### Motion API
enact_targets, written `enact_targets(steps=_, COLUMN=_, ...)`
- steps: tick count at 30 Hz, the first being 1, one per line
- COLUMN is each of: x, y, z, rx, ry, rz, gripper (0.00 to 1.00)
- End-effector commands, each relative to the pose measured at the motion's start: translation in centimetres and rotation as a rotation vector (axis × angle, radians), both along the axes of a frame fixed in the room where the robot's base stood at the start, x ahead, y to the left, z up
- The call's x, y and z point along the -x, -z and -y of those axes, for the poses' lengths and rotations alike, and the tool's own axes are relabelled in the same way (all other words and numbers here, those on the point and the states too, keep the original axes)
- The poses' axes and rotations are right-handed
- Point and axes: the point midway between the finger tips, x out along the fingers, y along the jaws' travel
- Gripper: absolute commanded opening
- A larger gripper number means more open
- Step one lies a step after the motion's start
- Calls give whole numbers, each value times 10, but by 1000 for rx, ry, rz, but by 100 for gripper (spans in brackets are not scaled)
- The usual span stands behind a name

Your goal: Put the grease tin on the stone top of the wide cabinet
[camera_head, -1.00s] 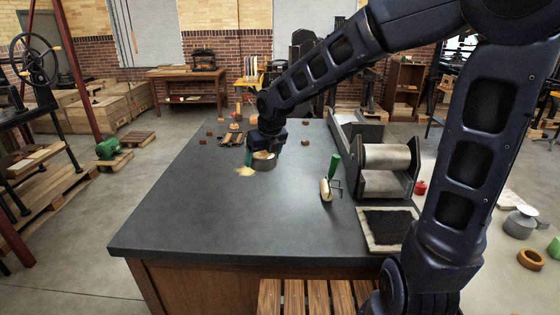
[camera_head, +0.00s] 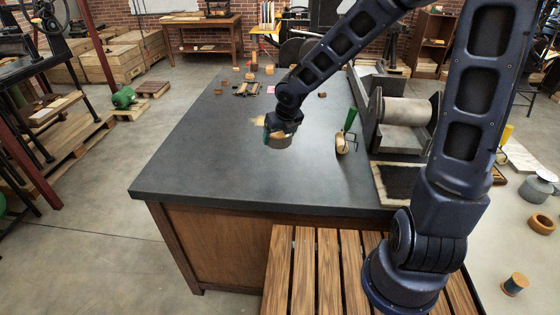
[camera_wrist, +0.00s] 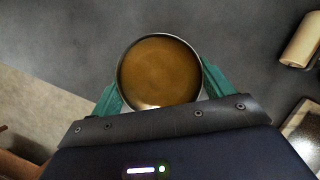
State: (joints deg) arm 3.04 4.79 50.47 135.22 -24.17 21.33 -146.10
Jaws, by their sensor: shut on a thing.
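The grease tin (camera_head: 278,142) is a round grey tin. In the wrist view its open top (camera_wrist: 160,72) shows amber-brown grease inside a metal rim. My gripper (camera_head: 281,131) has its green fingers on both sides of the tin, shut on it, and the tin looks upright. The wide cabinet has a dark grey stone top (camera_head: 230,165) over a wooden body (camera_head: 235,245). The tin is over the middle of this top; I cannot tell whether its base touches the stone.
A roller with a green handle (camera_head: 347,132) lies right of the tin. A small press (camera_head: 405,112) and a framed dark slab (camera_head: 400,180) stand further right. Small blocks lie at the far end. The stone top's front left is clear. A slatted wooden surface (camera_head: 310,265) is in front.

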Motion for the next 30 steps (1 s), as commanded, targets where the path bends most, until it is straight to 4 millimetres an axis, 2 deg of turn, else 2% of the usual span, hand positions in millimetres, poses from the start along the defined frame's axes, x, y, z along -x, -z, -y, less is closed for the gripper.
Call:
enact_targets(steps=9, x=1, y=33, z=-1, rx=1, ry=-4, rz=-3, gripper=47)
enact_targets(steps=18, x=1, y=59, z=-1, rx=1, ry=-4, rz=-2, gripper=47)
enact_targets(steps=30, x=0, y=80, z=0, rx=-1, ry=0, rz=0, gripper=47)
